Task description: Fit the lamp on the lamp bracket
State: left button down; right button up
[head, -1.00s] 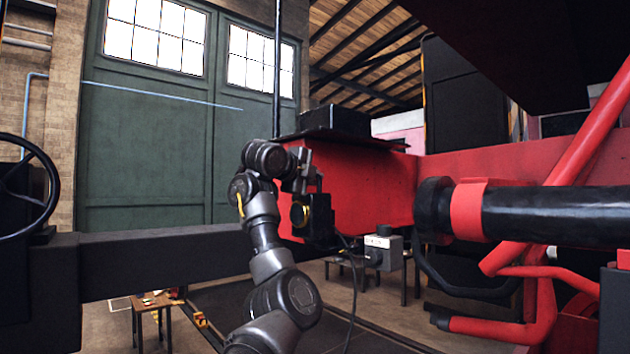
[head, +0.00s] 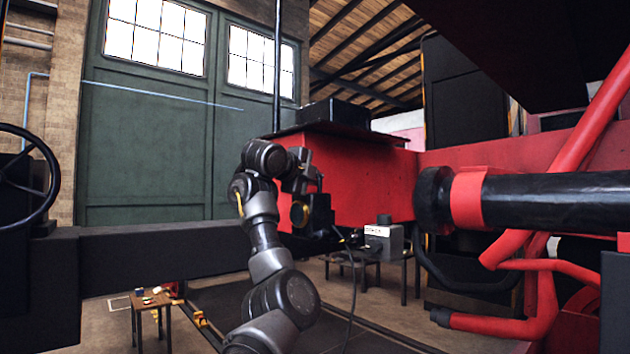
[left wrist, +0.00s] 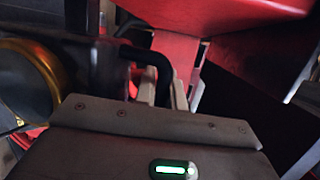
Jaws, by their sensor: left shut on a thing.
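The lamp (head: 318,215) is a small black box with a brass-ringed lens on its left side. It hangs upright in front of the red beam end in the head view. My left gripper (head: 312,182) is shut on the lamp's top handle. In the left wrist view the black handle (left wrist: 150,60) sits between the pale fingers, and the lamp's brass ring (left wrist: 48,75) shows at the left edge. I cannot make out the lamp bracket in either view. My right gripper is not in view.
A red box-shaped beam end (head: 365,180) stands right behind the lamp. A black pipe with a red band (head: 467,198) and red rods fill the right. A black beam (head: 160,255) crosses at left.

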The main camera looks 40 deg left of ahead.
pick_arm(q)
jog(key=c, duration=1.4)
grip_release()
jog(key=shift+s+r, duration=0.1)
